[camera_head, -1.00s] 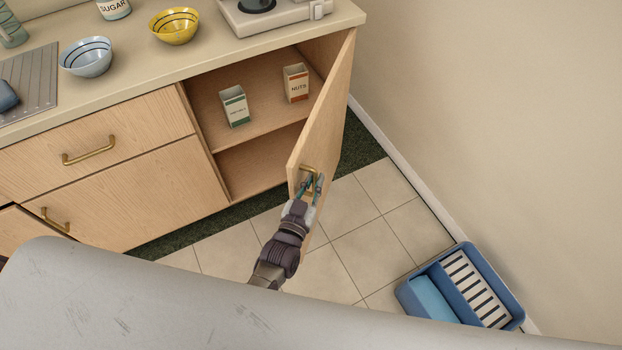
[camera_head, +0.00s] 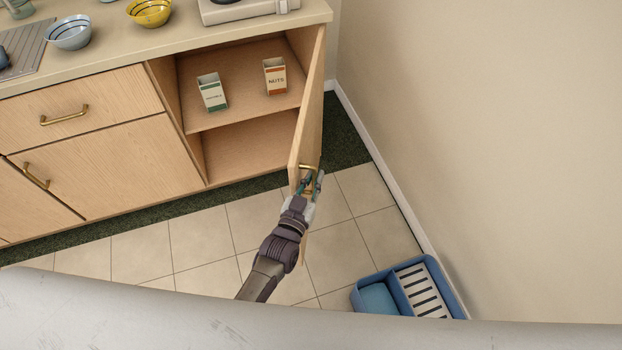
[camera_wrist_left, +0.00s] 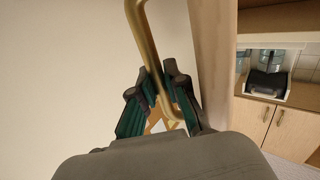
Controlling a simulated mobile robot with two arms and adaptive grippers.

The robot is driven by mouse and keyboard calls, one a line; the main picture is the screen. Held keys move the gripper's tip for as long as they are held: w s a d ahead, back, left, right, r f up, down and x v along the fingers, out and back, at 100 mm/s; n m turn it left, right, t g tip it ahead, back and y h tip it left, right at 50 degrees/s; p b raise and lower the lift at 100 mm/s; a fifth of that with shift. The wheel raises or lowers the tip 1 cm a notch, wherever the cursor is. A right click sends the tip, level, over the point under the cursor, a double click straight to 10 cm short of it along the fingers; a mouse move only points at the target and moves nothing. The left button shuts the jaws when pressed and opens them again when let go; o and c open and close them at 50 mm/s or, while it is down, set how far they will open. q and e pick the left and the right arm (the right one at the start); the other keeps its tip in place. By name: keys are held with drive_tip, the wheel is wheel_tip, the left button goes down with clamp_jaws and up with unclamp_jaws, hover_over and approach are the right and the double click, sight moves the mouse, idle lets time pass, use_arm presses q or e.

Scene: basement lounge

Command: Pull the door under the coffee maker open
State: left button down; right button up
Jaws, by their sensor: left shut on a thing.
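The wooden door (camera_head: 310,115) under the coffee maker stands wide open, swung out from the cabinet at the right end of the counter. Its brass handle (camera_head: 309,167) is near the door's free edge. My left gripper (camera_head: 312,183) is shut on this handle; in the left wrist view the fingers (camera_wrist_left: 160,95) close around the brass bar (camera_wrist_left: 150,45). Only the base of the coffee maker (camera_head: 250,10) shows at the top of the head view. My right gripper is not in view.
Inside the cabinet, a green-labelled box (camera_head: 212,92) and a nuts box (camera_head: 275,77) stand on the shelf. A blue tray (camera_head: 370,297) lies on the floor near the right wall (camera_head: 470,130). Bowls stand on the counter (camera_head: 110,55).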

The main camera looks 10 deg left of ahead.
use_arm(q)
drive_tip(key=c, duration=1.5)
unclamp_jaws()
drive_tip(key=shift+w+d+r, duration=0.1)
drive_tip(key=shift+d+r, duration=0.1)
drive_tip(key=shift+d, duration=0.1)
drive_tip(key=shift+o, duration=0.3)
drive_tip(key=shift+w+f, duration=0.1)
drive_tip(key=shift+s+a+f, duration=0.1)
drive_tip(key=shift+s, duration=0.1)
drive_tip(key=v, duration=1.1)
drive_tip(key=shift+s, duration=0.3)
